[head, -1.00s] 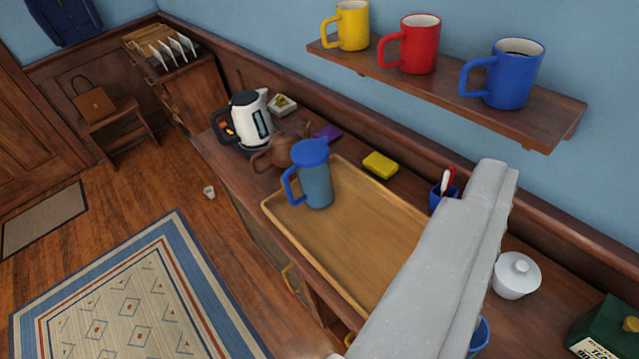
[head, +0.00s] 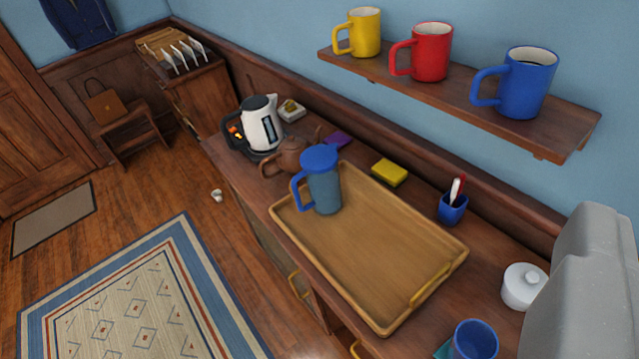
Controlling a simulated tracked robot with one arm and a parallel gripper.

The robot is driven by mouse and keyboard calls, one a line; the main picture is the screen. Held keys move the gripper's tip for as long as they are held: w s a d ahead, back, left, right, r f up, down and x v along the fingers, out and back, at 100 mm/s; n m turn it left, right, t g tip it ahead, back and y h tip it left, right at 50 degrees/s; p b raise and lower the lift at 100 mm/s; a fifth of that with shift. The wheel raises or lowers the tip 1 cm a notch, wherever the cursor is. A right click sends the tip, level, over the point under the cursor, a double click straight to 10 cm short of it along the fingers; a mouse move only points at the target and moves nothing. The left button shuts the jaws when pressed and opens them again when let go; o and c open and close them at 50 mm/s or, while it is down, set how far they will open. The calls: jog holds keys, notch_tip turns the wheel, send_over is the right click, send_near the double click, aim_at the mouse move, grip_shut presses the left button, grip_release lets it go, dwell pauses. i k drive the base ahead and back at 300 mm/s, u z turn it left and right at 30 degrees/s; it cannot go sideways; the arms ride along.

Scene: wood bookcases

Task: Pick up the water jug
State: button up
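The water jug (head: 323,184) is a tall translucent blue-grey vessel with a bright blue lid and a blue handle on its left side. It stands upright near the far left corner of the wooden tray (head: 375,308), which lies on the sideboard. A grey part of my arm fills the lower right of the head view, well to the right of the jug. My gripper's fingers do not show, and nothing is seen touching the jug.
A brown teapot (head: 291,156) stands close behind the jug, with a white kettle (head: 262,127) beyond. A wall shelf (head: 450,92) with mugs hangs above. The tray's middle is bare.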

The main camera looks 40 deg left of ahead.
aim_at(321, 172)
jog(key=u, duration=3.15)
jog(key=k, duration=0.85)
jog(key=z, duration=1.4)
jog(key=i, duration=1)
jog(key=z, duration=0.05)
